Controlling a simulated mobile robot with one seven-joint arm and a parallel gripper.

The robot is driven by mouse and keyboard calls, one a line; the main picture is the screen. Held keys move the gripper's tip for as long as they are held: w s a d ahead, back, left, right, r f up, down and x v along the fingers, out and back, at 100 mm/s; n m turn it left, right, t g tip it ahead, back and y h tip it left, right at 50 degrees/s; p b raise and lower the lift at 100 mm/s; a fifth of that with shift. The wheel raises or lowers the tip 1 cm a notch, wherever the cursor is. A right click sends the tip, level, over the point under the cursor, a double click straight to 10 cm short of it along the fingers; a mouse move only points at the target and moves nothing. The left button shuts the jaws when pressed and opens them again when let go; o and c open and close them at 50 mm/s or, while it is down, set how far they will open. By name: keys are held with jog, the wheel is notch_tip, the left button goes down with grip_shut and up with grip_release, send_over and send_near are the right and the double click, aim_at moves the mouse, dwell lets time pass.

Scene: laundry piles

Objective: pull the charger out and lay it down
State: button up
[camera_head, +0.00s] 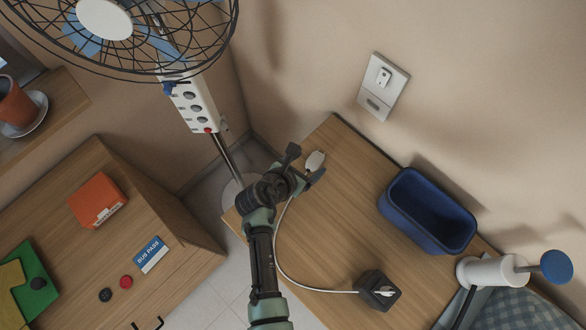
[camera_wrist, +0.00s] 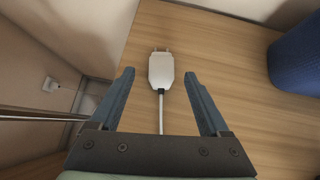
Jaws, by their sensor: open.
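The white charger (camera_head: 315,160) lies on the wooden tabletop (camera_head: 330,220) near its far left corner, free of any socket. In the wrist view the charger (camera_wrist: 161,70) has its two prongs pointing away from me, and its cable runs back between my fingers. My gripper (camera_wrist: 158,76) is open, with one finger on each side of the charger and a visible gap to both. In the head view my gripper (camera_head: 305,162) partly hides the charger. The white cable (camera_head: 279,255) curves to a black cube (camera_head: 378,289) at the table's front. A wall socket plate (camera_head: 384,86) is above the table.
A blue bin (camera_head: 427,212) stands on the table to the right. A white cylinder with a blue disc (camera_head: 556,267) is at the lower right. A fan (camera_head: 105,20) and its power strip (camera_head: 194,108) stand left. A wooden cabinet (camera_head: 170,215) is at the left.

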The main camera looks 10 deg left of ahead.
jog(key=v, duration=1.1)
jog(key=w+a+r+m+t+y, duration=0.1)
jog(key=w+r+m+t, duration=0.1)
jog(key=w+r+m, duration=0.5)
jog(key=w+a+r+m+t+y, duration=0.15)
jog(key=w+r, duration=0.35)
jog(key=r, duration=0.5)
jog(key=w+d+r+m+t+y, duration=0.15)
jog(key=r+m+t, duration=0.3)
jog(key=r, duration=0.85)
jog(key=w+d+r+m+t, duration=0.25)
jog(key=r+m, duration=0.35)
jog(key=r, duration=0.6)
jog(key=s+d+r+m+t, duration=0.2)
jog(key=s+r+m+t, duration=0.2)
jog(key=r, duration=0.9)
jog(key=s+d+r+m+t, duration=0.2)
jog(key=s+r+m+t, duration=0.2)
jog(key=s+r+m, duration=0.3)
jog(key=s+r, duration=0.3)
jog(key=r, duration=0.3)
jog(key=shift+s+r+t+y+p, duration=0.3)
jog(key=shift+r+t+p, duration=0.05)
